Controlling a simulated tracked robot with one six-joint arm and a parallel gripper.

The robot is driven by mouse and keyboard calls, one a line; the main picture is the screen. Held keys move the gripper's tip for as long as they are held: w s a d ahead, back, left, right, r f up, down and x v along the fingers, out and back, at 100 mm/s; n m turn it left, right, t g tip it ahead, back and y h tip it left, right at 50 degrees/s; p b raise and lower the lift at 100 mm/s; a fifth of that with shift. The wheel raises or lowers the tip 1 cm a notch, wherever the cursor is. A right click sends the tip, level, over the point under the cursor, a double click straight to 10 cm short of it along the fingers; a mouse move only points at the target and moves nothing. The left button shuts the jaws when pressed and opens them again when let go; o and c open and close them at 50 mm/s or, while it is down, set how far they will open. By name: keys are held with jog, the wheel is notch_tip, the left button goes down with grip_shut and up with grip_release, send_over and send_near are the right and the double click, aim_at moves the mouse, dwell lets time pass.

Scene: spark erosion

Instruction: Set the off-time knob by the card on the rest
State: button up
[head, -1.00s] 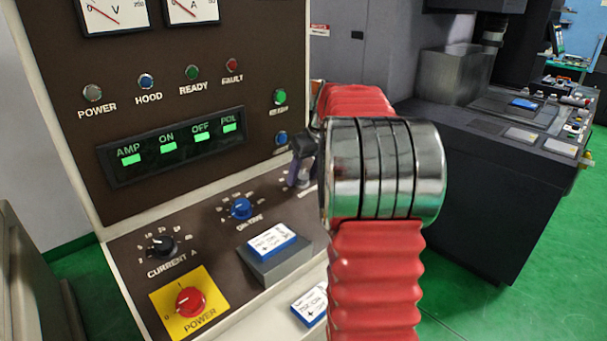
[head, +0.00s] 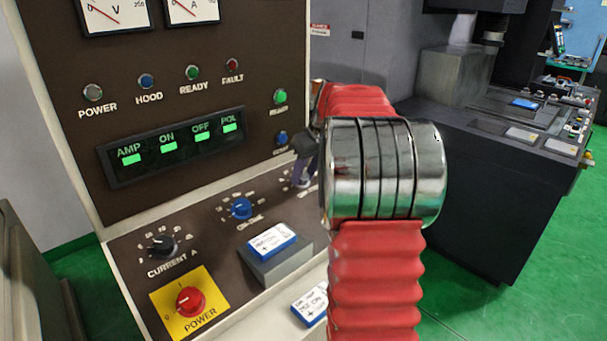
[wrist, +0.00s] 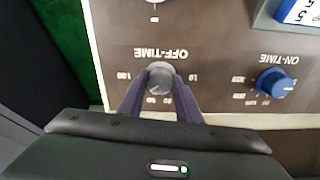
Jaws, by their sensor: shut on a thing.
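The off-time knob (wrist: 160,72) is grey and round. In the wrist view it sits below its upside-down OFF-TIME label, with scale marks around it. My gripper (wrist: 160,88) has its two dark fingers on either side of the knob and is shut on it. The rest's corner (wrist: 262,22) shows in the wrist view.
The blue on-time knob (head: 241,208) is beside the off-time knob. The black current knob (head: 162,246) and red power switch (head: 189,300) are further left. A second card (head: 311,304) lies on the ledge below. A lit display (head: 172,146) is above.

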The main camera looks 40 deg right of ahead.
jog(key=n, duration=0.6)
jog(key=shift+f+n, duration=0.1)
jog(key=shift+n, duration=0.2)
jog(key=n, duration=0.3)
jog(key=shift+n+y, duration=0.3)
jog(key=shift+d+n, duration=0.1)
jog(key=shift+n, duration=1.7)
jog(key=o, duration=1)
jog(key=shift+o, duration=0.4)
